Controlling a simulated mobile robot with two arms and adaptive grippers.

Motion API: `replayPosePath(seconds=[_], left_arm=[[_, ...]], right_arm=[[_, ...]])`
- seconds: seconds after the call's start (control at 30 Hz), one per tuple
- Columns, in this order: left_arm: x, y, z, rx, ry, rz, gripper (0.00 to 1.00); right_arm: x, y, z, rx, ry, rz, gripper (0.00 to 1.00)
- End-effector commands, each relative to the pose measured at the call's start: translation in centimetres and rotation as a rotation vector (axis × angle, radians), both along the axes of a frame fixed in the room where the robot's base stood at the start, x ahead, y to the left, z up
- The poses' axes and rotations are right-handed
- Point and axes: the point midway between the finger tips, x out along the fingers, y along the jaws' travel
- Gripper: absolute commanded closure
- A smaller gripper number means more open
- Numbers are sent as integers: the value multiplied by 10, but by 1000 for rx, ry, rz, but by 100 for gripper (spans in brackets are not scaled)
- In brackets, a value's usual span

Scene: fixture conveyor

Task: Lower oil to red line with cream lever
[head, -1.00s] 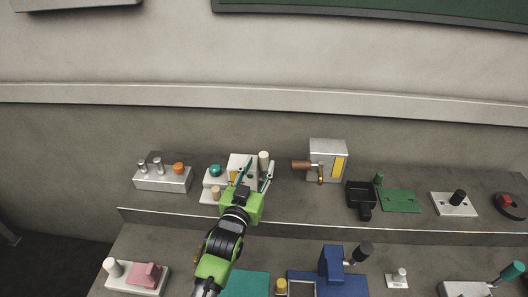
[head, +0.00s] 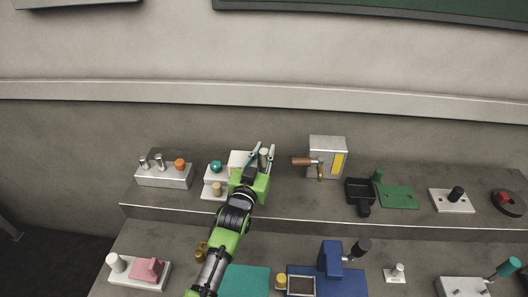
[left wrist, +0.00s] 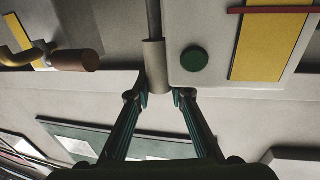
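The cream lever (head: 264,157) stands upright at the right side of a pale box (head: 238,158) on the upper shelf. In the left wrist view, which is upside down, its cream handle (left wrist: 155,65) hangs from a grey rod. My left gripper (head: 261,158) has its fingers spread around the handle's end, and the fingertips (left wrist: 160,97) also show there with small gaps beside the handle. A yellow oil window (left wrist: 268,45) on the pale box carries a red line (left wrist: 270,10). My gripper hides this window in the head view. The right gripper is out of view.
A metal box (head: 327,150) with a brown handle (head: 302,161) stands just right of the lever. A teal knob (head: 216,167) and tan peg (head: 216,188) are at the left. A black scoop-like holder (head: 360,192) is further right. The lower shelf holds several other fixtures.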

Motion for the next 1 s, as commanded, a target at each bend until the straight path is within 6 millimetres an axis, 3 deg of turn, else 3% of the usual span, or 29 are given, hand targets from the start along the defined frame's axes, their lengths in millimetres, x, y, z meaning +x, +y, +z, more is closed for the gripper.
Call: replayPosePath(seconds=[0.4, 0.77, 0.8, 0.83, 1.0], left_arm=[[-13, 0, -6, 0, -109, -1, 100], [-14, 0, -3, 1, -123, 0, 100], [-14, 0, -3, 1, -123, 0, 73], [-14, 0, -3, 1, -123, 0, 65], [-14, 0, -2, 1, -123, 0, 63]], right_arm=[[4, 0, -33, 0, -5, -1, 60], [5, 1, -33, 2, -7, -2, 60], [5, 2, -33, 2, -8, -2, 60], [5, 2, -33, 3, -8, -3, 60], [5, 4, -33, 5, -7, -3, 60]])
